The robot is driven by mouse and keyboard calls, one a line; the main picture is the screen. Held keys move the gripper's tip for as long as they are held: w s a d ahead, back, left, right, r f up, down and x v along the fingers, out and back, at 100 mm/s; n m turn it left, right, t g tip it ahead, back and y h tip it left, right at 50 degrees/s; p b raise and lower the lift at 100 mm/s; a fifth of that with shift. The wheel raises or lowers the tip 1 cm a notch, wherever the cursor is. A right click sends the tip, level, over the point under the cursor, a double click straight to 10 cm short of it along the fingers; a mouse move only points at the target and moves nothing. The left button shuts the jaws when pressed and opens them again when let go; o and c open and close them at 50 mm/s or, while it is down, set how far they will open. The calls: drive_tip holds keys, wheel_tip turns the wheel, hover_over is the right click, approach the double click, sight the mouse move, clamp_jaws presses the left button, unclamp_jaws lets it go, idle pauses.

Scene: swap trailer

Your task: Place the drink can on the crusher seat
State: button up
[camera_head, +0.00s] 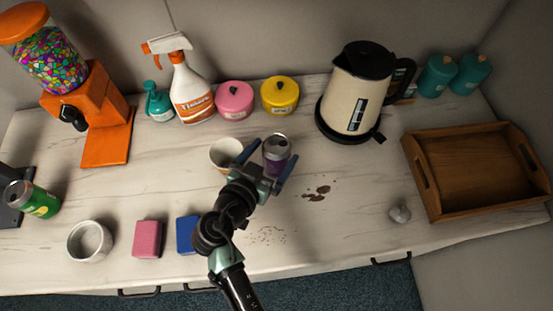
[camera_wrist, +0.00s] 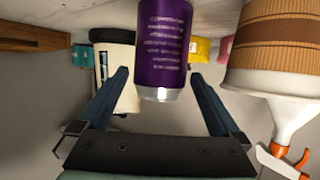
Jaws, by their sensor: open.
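A purple drink can (camera_head: 276,158) with a silver top stands upright on the counter. In the wrist view, which is upside down, the purple can (camera_wrist: 163,45) lies between and just beyond the finger ends. My gripper (camera_head: 266,163) is open, with one blue finger on each side of the can. I cannot tell whether either finger touches it. A green can (camera_head: 42,203) is tilted at the far left beside a dark grey metal thing (camera_head: 8,200), cut off by the picture edge. It may be the crusher; its seat is not clearly visible.
A paper cup (camera_head: 224,152) stands close left of my gripper. A kettle (camera_head: 352,95), pink pot (camera_head: 235,101), yellow pot (camera_head: 280,96) and spray bottle (camera_head: 190,92) stand behind. Pink sponge (camera_head: 147,239), blue sponge (camera_head: 187,235) and white bowl (camera_head: 89,241) lie in front. Wooden tray (camera_head: 424,172) sits right.

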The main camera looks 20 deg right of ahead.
clamp_jaws()
idle(0.4)
drive_tip(key=shift+r, duration=0.1)
